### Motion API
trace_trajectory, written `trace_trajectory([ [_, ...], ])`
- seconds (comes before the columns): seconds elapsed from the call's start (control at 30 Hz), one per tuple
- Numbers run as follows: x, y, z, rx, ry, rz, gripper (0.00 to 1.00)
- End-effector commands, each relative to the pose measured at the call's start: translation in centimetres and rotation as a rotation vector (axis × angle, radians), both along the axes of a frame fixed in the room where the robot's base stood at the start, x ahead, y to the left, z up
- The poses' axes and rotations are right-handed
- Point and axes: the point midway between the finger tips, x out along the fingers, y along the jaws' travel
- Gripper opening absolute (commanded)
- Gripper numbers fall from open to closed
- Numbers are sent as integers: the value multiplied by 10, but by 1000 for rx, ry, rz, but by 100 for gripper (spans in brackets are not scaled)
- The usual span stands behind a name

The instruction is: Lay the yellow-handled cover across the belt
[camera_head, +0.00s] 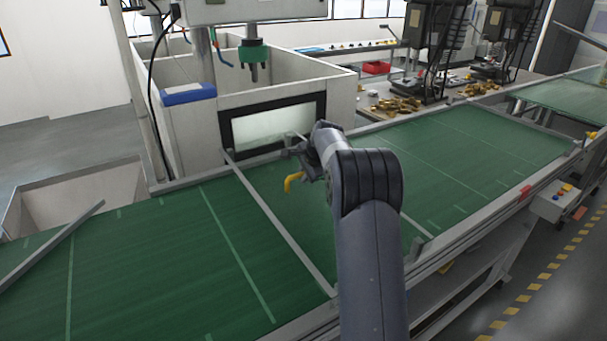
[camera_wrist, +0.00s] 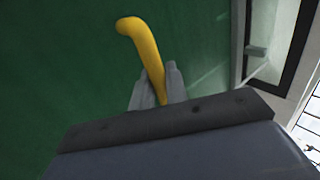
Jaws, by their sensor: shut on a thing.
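The yellow handle (camera_head: 291,181) of the cover shows just left of my gripper (camera_head: 305,168), over the green belt (camera_head: 200,235). In the wrist view the curved handle (camera_wrist: 140,40) runs down between the two grey fingers of my gripper (camera_wrist: 160,85), which are shut on it. The handle's lower end is hidden by the fingers and the wrist. I cannot tell the cover's plate apart from the green surface around and behind the handle. My arm hides part of the belt to the right.
A grey bar (camera_head: 280,235) crosses the belt left of my gripper. A white tank housing with a dark-framed window (camera_head: 272,124) stands behind the belt. A slanted grey rail (camera_head: 50,245) lies at the left. A control box (camera_head: 552,201) hangs on the belt's right side.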

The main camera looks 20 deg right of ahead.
Motion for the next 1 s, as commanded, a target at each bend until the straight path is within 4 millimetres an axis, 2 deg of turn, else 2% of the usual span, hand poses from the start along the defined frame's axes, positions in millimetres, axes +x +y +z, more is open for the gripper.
trace_trajectory([
  [0.53, 1, 0, -7, 0, -5, -1, 0],
  [0.57, 1, 0, -7, -1, -5, -1, 15],
  [0.6, 1, 0, -7, -1, -5, -1, 18],
  [0.87, 0, 0, -8, 0, -2, -1, 39],
  [1.0, 0, 0, -9, 0, -1, 0, 40],
])
